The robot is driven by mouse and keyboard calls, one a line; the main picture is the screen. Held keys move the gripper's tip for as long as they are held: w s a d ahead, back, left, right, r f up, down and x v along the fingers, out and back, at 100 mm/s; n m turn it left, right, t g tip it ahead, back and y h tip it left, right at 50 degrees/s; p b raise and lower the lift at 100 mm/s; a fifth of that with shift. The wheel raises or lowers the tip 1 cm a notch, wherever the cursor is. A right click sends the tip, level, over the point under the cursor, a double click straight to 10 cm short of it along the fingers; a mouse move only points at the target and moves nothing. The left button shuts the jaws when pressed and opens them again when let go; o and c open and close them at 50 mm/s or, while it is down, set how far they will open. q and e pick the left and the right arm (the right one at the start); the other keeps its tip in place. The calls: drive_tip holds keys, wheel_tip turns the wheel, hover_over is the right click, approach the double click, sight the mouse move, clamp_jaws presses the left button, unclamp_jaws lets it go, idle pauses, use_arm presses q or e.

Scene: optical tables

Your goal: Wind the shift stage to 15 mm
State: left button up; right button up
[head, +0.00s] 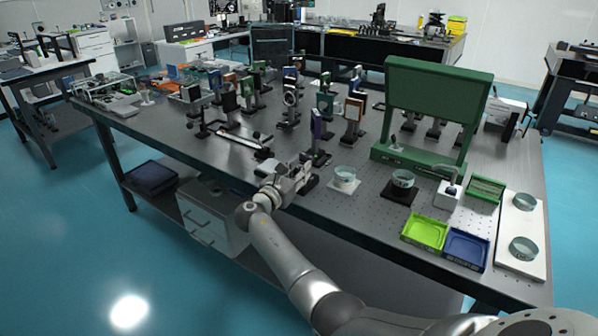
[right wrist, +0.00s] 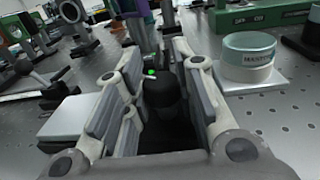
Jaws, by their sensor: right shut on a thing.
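My right gripper (head: 301,177) is low at the table's front edge, beside a small black stage (head: 309,186). In the right wrist view its fingers stand either side of a dark round knob (right wrist: 162,95) with a green mark on top. The gripper is shut on this knob. Much of the stage is hidden by the gripper, and no scale reading is legible. My left gripper is not in view.
A labelled glass dish (head: 344,174) on a white pad stands close right of the gripper. Several optic mounts stand behind. A green frame (head: 436,95), a green tray (head: 424,231) and a blue tray (head: 466,248) are on the right. A long rail (head: 238,140) lies left.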

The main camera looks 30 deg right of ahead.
drive_tip(key=o, duration=1.1)
drive_tip(key=shift+c, duration=0.2)
drive_tip(key=v, duration=1.2)
drive_tip(key=shift+f, duration=0.1)
